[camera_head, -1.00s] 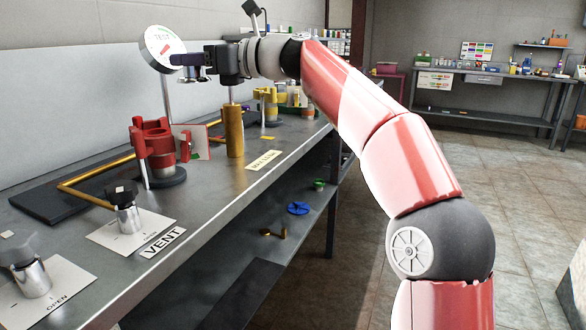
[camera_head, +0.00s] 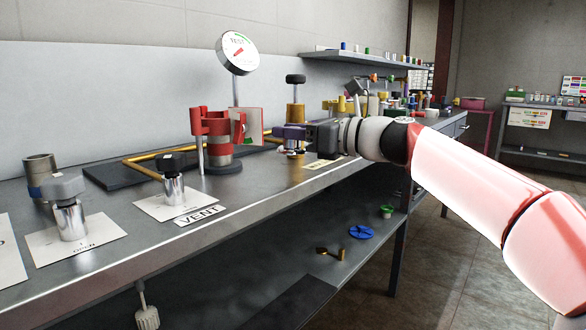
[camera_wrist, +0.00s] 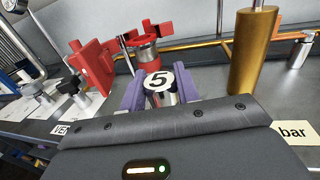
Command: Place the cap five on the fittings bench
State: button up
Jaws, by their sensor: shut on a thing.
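Cap five (camera_wrist: 158,81), a silvery cap with a black "5" in a white disc on top, sits between my purple fingers in the wrist view. My gripper (camera_head: 287,132) is shut on it, above the long grey metal bench (camera_head: 130,243) at its middle. The cap's underside is hidden in the wrist view, and I cannot tell its exact height above the bench. In the head view the gripper is right of the red clamp (camera_head: 212,122) and in front of the brass post. I see no label naming the fittings bench.
A round TEST gauge (camera_head: 238,53) rises behind the red clamp. Valves with grey and black knobs (camera_head: 172,163) stand left, near the VENT label (camera_head: 199,214). A brass post (camera_wrist: 254,52) stands beside the cap. The lower shelf holds a blue wheel (camera_head: 361,232). Open floor lies right.

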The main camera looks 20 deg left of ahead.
aim_at(293, 154)
jog(key=shift+f+b, duration=0.95)
jog(key=shift+f, duration=1.35)
jog(key=shift+f, duration=0.15)
jog(key=o, duration=1)
jog(key=shift+o, duration=0.2)
jog(key=shift+d, duration=0.25)
jog(key=s+d+b, duration=0.1)
jog(key=s+d, duration=0.1)
jog(key=d, duration=0.9)
jog(key=shift+s+d, duration=0.15)
jog(key=shift+d, duration=0.05)
